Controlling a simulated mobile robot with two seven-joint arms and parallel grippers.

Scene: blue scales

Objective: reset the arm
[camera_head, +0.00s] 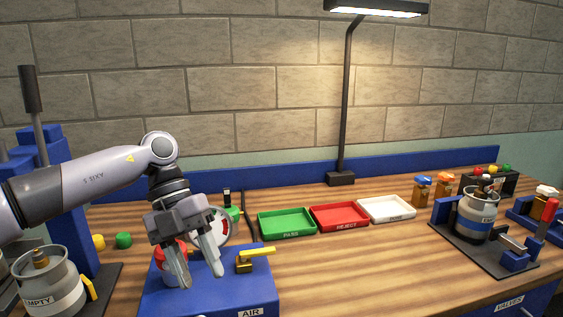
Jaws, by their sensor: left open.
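My left arm comes in from the left, and its gripper (196,278) points down over the blue box labelled AIR (205,294). The two fingers are apart and nothing is between them that I can make out. Behind the fingers, a round gauge (222,229) and a red part (168,252) on the box are partly hidden. A yellow lever valve (255,257) is on the box just right of the fingers. I cannot tell whether the fingers touch the box. My right gripper is not in view.
A cylinder labelled EMPTY (45,285) stands at the lower left by a blue press (62,190). Green PASS (287,222), red REJECT (339,216) and white (387,209) trays stand mid-table. A cylinder (478,218) sits in a fixture at right. The front middle table is clear.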

